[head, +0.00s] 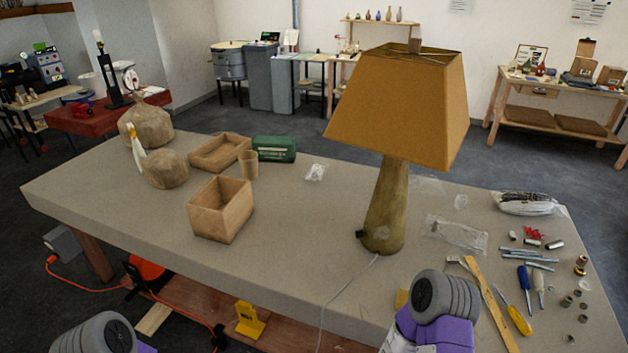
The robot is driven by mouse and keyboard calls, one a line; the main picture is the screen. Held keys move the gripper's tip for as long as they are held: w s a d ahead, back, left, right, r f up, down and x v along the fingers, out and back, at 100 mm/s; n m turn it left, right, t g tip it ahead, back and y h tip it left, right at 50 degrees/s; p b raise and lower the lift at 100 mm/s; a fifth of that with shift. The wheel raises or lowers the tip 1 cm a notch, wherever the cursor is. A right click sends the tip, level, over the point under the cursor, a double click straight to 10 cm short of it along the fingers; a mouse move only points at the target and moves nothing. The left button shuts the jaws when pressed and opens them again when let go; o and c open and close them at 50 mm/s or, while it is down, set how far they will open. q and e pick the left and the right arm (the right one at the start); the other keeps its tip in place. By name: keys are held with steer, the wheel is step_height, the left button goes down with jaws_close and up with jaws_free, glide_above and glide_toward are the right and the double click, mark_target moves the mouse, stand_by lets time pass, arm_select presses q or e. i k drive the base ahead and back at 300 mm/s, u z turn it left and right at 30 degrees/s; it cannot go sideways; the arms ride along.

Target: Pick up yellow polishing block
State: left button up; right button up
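Another yellow object (250,320), with an upright part and a flat foot, sits on the wooden shelf below the table. Parts of my two arms show at the bottom edge, grey and purple. The fingers of both grippers are out of view, so I cannot see what they hold.
A lamp (385,215) with an orange shade stands on the table (290,235), its cord hanging over the front edge. A wooden ruler (490,305), screwdrivers (518,318) and small metal parts lie at right. An open wooden box (222,212) and sacks (166,170) stand at left.

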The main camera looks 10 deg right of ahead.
mark_target(402, 300)
steer(key=z, duration=1.2)
